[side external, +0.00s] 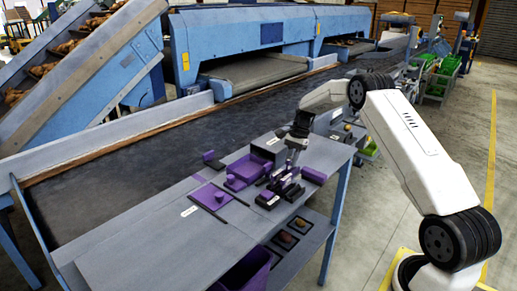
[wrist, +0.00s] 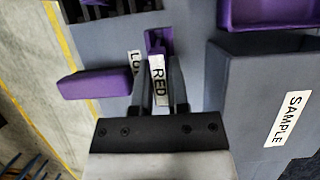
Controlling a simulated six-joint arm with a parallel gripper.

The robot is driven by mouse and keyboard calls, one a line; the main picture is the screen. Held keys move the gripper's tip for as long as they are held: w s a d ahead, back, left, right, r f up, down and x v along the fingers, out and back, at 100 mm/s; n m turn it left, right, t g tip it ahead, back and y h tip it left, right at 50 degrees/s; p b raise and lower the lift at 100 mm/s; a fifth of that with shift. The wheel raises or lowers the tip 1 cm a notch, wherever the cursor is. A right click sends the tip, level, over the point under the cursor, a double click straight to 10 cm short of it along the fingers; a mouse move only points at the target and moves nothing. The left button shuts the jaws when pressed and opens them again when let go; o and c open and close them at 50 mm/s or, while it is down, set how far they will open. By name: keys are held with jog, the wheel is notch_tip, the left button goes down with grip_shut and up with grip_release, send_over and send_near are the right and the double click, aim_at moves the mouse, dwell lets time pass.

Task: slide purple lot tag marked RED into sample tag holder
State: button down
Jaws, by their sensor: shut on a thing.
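The purple lot tag (wrist: 158,42) has a white label reading RED and shows between my fingers in the wrist view. My gripper (wrist: 158,92) is shut on it; its fingers stand on either side of the label. In the side view my gripper (side external: 293,157) is over the worktable, by the dark box and slotted pieces; the tag cannot be made out there. A grey box labelled SAMPLE (wrist: 250,95) stands to the right of the tag in the wrist view, apart from it. I cannot tell which piece is the tag holder's slot.
A purple block (wrist: 95,83) lies left of my fingers, near a partly hidden white label (wrist: 135,63). A purple tray (side external: 243,173), dark slotted pieces (side external: 268,200) and a flat purple plate (side external: 208,197) stand on the table (side external: 165,235). The table's front left is clear.

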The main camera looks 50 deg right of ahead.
jog(key=shift+f, duration=0.4)
dwell(0.4)
jog(key=shift+c, duration=1.1)
grip_release()
jog(key=shift+r, duration=0.1)
jog(key=shift+r, duration=3.45)
jog(key=shift+a, duration=0.1)
